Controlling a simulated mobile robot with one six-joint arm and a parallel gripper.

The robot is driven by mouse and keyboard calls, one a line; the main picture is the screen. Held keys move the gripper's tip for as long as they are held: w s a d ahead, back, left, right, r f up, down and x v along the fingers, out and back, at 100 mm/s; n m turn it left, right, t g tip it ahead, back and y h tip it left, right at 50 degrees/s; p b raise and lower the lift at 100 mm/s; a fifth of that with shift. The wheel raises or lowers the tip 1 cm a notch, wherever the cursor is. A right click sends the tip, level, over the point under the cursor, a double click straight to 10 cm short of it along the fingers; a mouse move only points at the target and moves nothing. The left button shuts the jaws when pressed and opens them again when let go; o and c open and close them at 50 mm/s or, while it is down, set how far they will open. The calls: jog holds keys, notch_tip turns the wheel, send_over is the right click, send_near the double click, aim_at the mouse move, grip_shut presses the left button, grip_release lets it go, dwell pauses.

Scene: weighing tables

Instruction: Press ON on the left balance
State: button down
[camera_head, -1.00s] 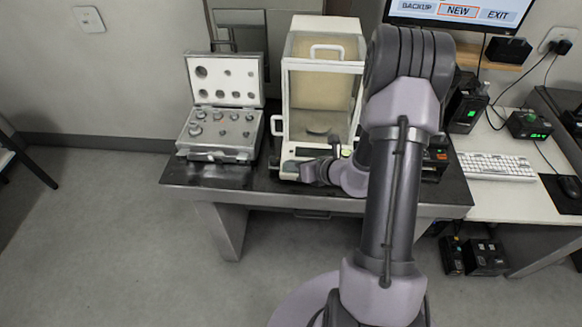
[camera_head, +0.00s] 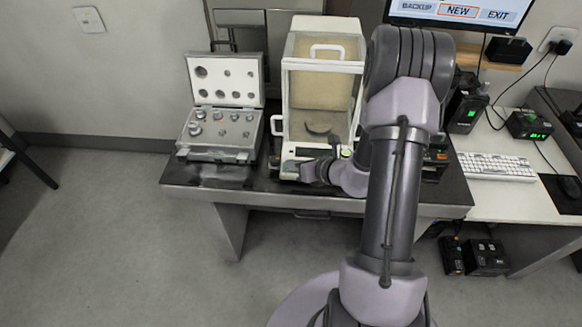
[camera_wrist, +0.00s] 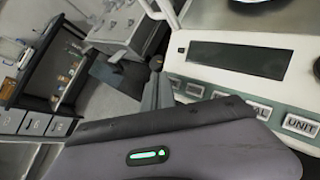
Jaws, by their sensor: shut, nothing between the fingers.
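The left balance (camera_head: 289,126) is a white, glass-sided cabinet with a front panel, standing on the dark weighing table. My gripper (camera_head: 318,171) is shut and empty, low at the front of this panel. In the wrist view the balance panel (camera_wrist: 205,76) fills the right side, with a dark, blank-looking display (camera_wrist: 238,58). A row of keys runs below it, and the UNIT key (camera_wrist: 300,125) is readable. My gripper (camera_wrist: 157,78) reaches the panel's left end and covers part of the key row. I cannot see the ON key or tell whether the fingertips touch the panel.
An open case of weights (camera_head: 222,124) stands left of the balance on the dark table (camera_head: 205,182). A monitor (camera_head: 458,12) hangs at the upper right. A keyboard (camera_head: 495,166) lies on the white desk at the right. My arm hides the table right of the balance.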

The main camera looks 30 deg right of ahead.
jog(key=shift+f, duration=0.1)
dwell(0.3)
jog(key=shift+w+f+b, duration=0.1)
jog(key=shift+f+b, duration=0.2)
jog(key=shift+b, duration=0.05)
jog(key=shift+w+d+f+b, duration=0.1)
jog(key=shift+d+f+b, duration=0.05)
jog(key=shift+f+b, duration=0.2)
dwell(0.5)
jog(key=shift+r, duration=0.15)
jog(key=shift+s+r+p, duration=0.25)
jog(key=shift+r+p, duration=0.3)
jog(key=shift+r, duration=0.1)
jog(key=r+p, duration=0.1)
jog(key=s+a+r+p, duration=0.1)
jog(key=r, duration=0.1)
jog(key=r+p, duration=0.1)
jog(key=shift+s+a+r, duration=0.15)
jog(key=shift+s+r, duration=0.05)
jog(key=shift+r, duration=0.1)
